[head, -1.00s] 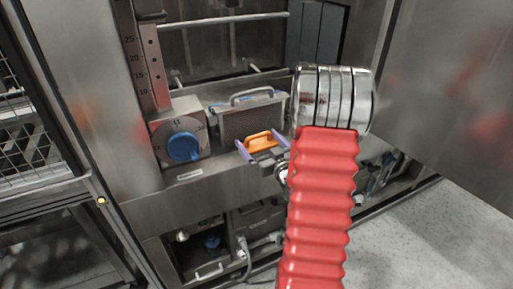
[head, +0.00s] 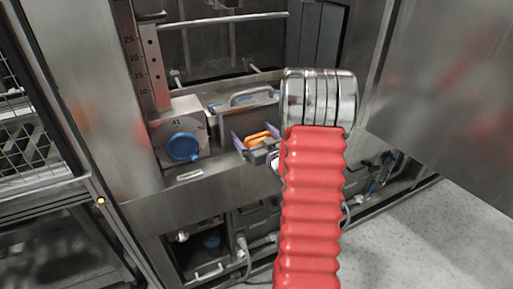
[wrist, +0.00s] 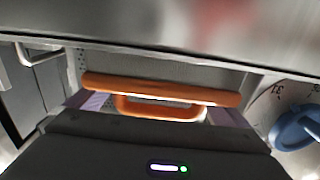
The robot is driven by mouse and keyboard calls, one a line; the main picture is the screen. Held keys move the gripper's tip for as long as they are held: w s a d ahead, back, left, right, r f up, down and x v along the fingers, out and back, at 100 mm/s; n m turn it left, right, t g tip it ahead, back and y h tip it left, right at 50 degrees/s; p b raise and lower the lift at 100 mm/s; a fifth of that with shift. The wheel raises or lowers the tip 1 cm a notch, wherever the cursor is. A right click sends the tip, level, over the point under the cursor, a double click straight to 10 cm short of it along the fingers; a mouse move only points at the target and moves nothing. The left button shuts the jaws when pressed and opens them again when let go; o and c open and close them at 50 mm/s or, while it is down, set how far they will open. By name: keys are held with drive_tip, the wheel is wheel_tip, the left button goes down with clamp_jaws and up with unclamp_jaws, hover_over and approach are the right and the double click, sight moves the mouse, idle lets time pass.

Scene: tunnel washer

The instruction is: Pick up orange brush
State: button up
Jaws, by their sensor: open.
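The orange brush (head: 257,138) sits low in front of the machine's open washing compartment, and only its top part shows in the head view. In the wrist view the brush (wrist: 160,93) is a long orange bar with a looped handle, lying across the picture just beyond the dark gripper body. My gripper (head: 252,131) has two purple fingers, one at each side of the brush, with the jaws apart. In the wrist view the gripper (wrist: 160,103) fingers show at both ends of the handle. I cannot tell whether they touch the brush. The gripper body hides the brush's lower part.
A metal box with a grey handle (head: 250,97) stands just behind the brush. A large steel panel (head: 450,90) fills the right. Pipes and fittings lie below the ledge.

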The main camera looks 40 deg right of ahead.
drive_tip(key=shift+c, duration=0.5)
drive_tip(key=c, duration=1.1)
